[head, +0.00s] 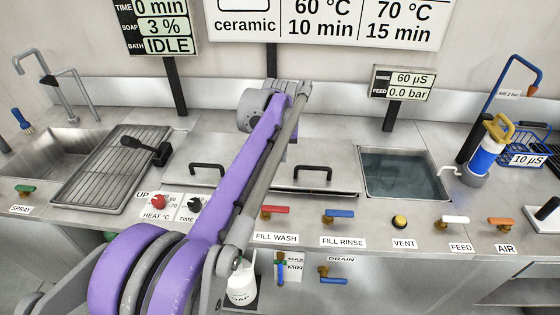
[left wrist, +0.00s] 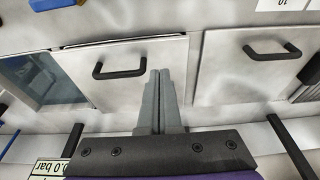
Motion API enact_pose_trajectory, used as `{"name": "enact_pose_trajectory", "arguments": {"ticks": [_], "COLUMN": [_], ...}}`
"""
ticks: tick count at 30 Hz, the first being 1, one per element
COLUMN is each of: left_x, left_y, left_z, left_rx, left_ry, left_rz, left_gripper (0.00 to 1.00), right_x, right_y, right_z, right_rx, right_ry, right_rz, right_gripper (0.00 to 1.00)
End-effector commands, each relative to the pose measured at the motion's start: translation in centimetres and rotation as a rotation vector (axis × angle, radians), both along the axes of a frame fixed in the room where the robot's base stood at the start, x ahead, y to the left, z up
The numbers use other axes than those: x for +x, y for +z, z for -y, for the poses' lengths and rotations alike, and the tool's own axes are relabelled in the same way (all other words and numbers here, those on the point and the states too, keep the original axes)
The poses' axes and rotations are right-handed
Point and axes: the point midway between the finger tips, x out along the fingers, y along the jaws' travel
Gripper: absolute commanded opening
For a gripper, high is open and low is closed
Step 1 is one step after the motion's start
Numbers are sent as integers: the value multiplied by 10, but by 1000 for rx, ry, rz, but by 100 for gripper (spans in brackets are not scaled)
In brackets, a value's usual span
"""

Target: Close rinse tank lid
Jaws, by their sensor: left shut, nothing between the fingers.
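The rinse tank (head: 403,174) is an open rectangular basin of dark water right of centre; it also shows at the left of the left wrist view (left wrist: 45,75). A flat steel lid (head: 340,160) with a black bar handle (head: 313,172) lies directly left of the opening, off the water. In the left wrist view this lid (left wrist: 120,85) is beside the basin, with its handle (left wrist: 119,58) near the top. My left gripper (left wrist: 160,75) is shut and empty, its fingertips by the lid's edge away from the water; I cannot tell whether they touch. In the head view my arm hides the fingertips.
A second handled lid (head: 190,160) lies further left. A drain rack (head: 110,170) and sink (head: 50,150) are at far left. Sign posts stand along the back. Valve levers line the front edge. A blue-and-white cartridge (head: 486,150) stands right of the rinse tank.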

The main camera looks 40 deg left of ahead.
Motion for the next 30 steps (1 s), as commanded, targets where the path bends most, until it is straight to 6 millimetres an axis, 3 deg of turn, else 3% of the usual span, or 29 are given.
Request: {"name": "enact_pose_trajectory", "arguments": {"ticks": [9, 15, 21, 30], "left_x": [15, 17, 16, 16], "left_y": [-68, -102, -119, -122], "left_z": [-10, -11, -11, -10], "left_rx": [2, 2, 3, 3], "left_ry": [1, 1, 1, 1], "left_rz": [2, 2, 3, 3], "left_gripper": [0, 0, 0, 0], "right_x": [-1, -1, -1, -1], "right_y": [-10, -15, -17, -17], "right_z": [0, 0, 0, 0], "right_rx": [0, 0, 0, 0], "right_ry": [0, 0, 0, 0], "right_rz": [-3, -5, -5, -5], "right_gripper": [54, 54, 54, 54]}}
